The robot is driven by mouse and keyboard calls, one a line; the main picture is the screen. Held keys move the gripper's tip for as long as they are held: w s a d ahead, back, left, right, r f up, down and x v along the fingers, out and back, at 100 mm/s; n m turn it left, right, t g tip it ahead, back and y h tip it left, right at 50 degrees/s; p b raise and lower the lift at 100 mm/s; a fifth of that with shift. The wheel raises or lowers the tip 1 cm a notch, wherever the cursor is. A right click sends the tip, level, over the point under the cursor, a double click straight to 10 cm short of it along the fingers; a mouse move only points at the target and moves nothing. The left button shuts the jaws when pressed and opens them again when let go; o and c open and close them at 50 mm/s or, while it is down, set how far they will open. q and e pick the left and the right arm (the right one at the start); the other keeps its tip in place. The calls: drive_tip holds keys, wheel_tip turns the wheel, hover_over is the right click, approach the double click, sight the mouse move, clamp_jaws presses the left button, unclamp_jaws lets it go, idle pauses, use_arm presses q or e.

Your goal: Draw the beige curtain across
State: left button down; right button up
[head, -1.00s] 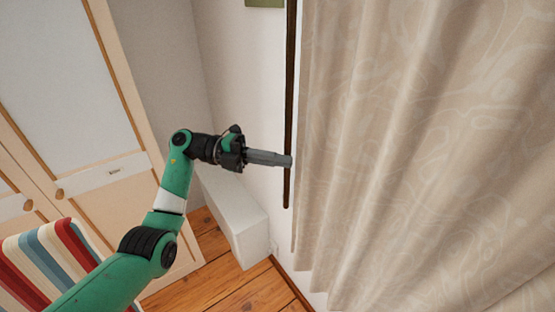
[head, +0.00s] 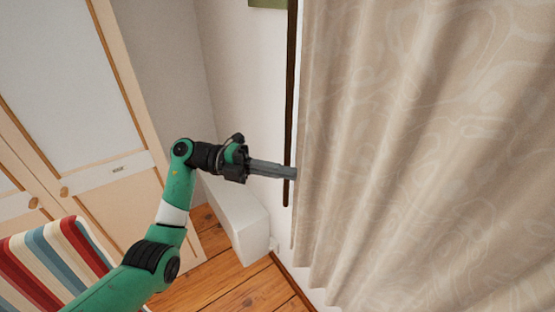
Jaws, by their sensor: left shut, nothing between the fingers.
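The beige curtain (head: 420,150) hangs in folds over the right half of the head view, with a pale swirling pattern. Its left edge runs down beside a dark upright strip (head: 290,90) on the wall. My left gripper (head: 293,173) is shut and empty. Its fingers point right, and their tips show at the curtain's left edge, over the dark strip. I cannot tell whether the tips touch the fabric. My right gripper is not in view.
A white box-like unit (head: 238,220) stands low against the wall behind my left arm. A pale wardrobe (head: 70,80) with wooden trim is at the left. A striped chair back (head: 50,262) is at the lower left. Bare wooden floor (head: 245,295) shows below.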

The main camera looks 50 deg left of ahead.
use_arm(q)
drive_tip(key=b+v, duration=0.2)
drive_tip(key=v, duration=0.7)
drive_tip(key=shift+a, duration=0.2)
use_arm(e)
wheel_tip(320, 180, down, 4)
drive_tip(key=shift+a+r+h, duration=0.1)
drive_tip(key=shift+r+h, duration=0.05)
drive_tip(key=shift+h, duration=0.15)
use_arm(q)
drive_tip(key=shift+f, duration=0.1)
